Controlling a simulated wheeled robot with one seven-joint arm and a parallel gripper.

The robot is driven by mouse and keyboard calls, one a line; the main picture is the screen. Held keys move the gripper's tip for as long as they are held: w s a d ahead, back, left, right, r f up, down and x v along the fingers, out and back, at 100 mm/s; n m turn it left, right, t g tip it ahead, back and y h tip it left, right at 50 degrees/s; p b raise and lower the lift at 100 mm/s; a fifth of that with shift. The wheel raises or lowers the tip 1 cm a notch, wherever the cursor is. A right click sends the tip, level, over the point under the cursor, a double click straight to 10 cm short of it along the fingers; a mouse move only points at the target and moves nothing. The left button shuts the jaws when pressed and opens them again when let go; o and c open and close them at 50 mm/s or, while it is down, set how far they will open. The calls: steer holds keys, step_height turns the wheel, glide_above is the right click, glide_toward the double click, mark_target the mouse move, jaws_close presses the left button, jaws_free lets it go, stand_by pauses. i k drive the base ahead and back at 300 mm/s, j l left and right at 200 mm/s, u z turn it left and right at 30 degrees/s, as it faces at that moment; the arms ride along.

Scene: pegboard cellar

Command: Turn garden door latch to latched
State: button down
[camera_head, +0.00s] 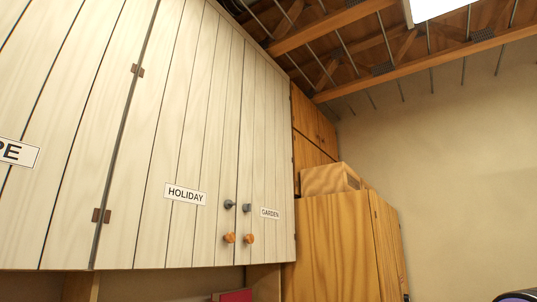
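The garden door (267,170) is a narrow pale plank door at the right end of the wall cabinet, with a GARDEN label (270,213). It looks shut. Its grey latch knob (247,208) sits left of the label, above a round orange-brown knob (249,239). The latch's turned position is too small to tell. The HOLIDAY door (190,140) beside it has a similar grey latch (229,204) and orange-brown knob (229,238). My gripper is not in view.
A wooden cabinet (335,245) with a wooden box (329,178) on top stands to the right. A red object (236,296) shows below the wall cabinet. A dark rounded object (518,296) is at the lower right corner. The right wall is bare.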

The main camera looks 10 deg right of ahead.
mark_target(246, 207)
steer(key=i+l+z, duration=0.4)
steer(key=i+l, duration=0.65)
steer(key=i+l+u, duration=0.15)
steer(key=i+l, duration=0.05)
steer(key=i, duration=0.1)
